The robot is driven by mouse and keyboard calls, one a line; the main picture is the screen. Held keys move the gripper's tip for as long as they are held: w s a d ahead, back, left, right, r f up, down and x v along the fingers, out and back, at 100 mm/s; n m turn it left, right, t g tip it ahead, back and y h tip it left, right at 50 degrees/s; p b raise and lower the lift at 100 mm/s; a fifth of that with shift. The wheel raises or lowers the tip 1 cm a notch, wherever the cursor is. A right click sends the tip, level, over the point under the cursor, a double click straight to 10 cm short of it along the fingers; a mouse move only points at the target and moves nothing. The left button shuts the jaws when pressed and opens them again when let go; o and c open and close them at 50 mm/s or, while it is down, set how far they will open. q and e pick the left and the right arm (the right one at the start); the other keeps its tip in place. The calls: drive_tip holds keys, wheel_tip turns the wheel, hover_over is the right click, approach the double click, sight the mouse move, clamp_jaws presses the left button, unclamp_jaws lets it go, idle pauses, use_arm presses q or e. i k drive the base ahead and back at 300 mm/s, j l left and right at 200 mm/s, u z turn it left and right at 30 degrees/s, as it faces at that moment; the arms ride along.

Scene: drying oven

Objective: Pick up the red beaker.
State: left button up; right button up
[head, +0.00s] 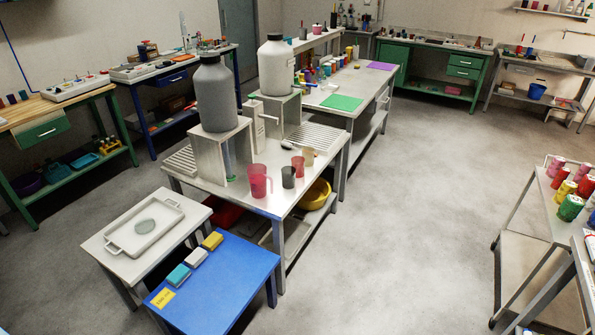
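A tall translucent pinkish-red beaker with a handle (259,182) stands upright near the front edge of the steel table (320,170) in the middle of the head view. A grey beaker (288,177) stands just right of it. A smaller red cup-like beaker (298,165) stands behind the grey one, and a tan beaker (308,155) stands behind that. Neither of my grippers is in view.
A grey bottle (214,95) and a white bottle (276,68) stand on metal stands behind the beakers. A blue table (230,280) and a tray table (100,250) are in front. A cart with coloured spools (570,207) is at right. The floor between is clear.

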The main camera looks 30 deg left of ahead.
sight(298, 167)
drive_tip(key=k+j+u, duration=0.1)
drive_tip(key=u, duration=1.9)
drive_tip(key=i+l, duration=0.15)
drive_tip(key=l, duration=0.25)
drive_tip(key=i+l, duration=0.15)
drive_tip(key=l, duration=0.3)
drive_tip(key=i+l, duration=0.15)
drive_tip(key=l, duration=0.25)
drive_tip(key=i+l, duration=0.15)
drive_tip(key=l, duration=0.3)
drive_tip(key=i+l, duration=0.15)
drive_tip(key=l, duration=0.25)
drive_tip(key=i+l, duration=0.2)
drive_tip(key=l, duration=0.25)
drive_tip(key=i+l, duration=0.15)
drive_tip(key=l, duration=0.25)
drive_tip(key=i+l, duration=0.15)
drive_tip(key=l, duration=0.3)
